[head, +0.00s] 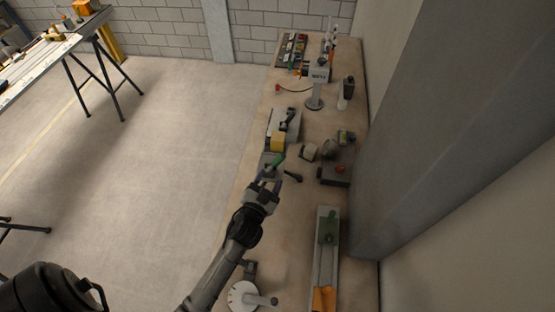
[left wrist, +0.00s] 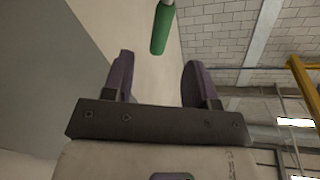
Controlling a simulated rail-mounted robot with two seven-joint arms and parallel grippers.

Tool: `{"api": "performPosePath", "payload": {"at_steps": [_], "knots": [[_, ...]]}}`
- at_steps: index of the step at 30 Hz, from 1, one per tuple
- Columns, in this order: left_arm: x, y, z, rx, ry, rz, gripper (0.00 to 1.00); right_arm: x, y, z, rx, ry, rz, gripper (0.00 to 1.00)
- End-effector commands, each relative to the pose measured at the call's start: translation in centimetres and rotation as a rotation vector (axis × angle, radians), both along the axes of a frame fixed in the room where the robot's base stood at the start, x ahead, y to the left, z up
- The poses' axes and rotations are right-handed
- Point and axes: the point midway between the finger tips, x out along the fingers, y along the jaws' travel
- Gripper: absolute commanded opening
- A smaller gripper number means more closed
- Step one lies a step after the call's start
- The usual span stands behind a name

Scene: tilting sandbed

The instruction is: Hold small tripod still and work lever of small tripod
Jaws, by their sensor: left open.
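A green rounded handle (head: 277,161) shows just beyond my left gripper (head: 267,181) on the long bench. I take it for the lever of the small tripod; the tripod's body is small and partly hidden by the gripper, so its shape is unclear. The same green handle (left wrist: 161,28) shows at the top of the left wrist view, ahead of the fingertips and roughly in line with the gap. My left gripper (left wrist: 158,72) is open, with nothing between its fingers. My right gripper is not in view.
A dark object (head: 292,176) lies right of the gripper. A yellow block (head: 278,143) stands behind it, and a dark box (head: 336,173) stands farther right. A long tray (head: 325,250) and a white round dial (head: 243,295) are nearer. The wall borders the bench's right side.

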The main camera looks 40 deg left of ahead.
Motion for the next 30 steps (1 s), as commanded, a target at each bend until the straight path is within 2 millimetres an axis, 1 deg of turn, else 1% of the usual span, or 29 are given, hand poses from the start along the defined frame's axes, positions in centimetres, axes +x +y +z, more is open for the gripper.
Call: {"api": "performPosePath", "payload": {"at_steps": [1,6,9,15,21,30], "knots": [[1.0,0.4,0.2,0.002,-0.002,0.0,0.53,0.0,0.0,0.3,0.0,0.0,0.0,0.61],[3.9,1.3,0.2,0.002,-0.001,0.0,0.53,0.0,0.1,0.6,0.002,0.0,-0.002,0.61],[5.4,1.8,0.1,0.001,0.0,0.001,0.53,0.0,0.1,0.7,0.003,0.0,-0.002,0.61],[7.7,2.6,0.1,0.002,0.001,0.001,0.53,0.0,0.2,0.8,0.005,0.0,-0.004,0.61],[9.0,3.0,0.0,0.0,0.001,0.002,0.53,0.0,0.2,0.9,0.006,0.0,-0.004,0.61],[9.3,3.1,0.0,0.0,0.001,0.002,0.53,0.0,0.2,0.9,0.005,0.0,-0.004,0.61]]}}
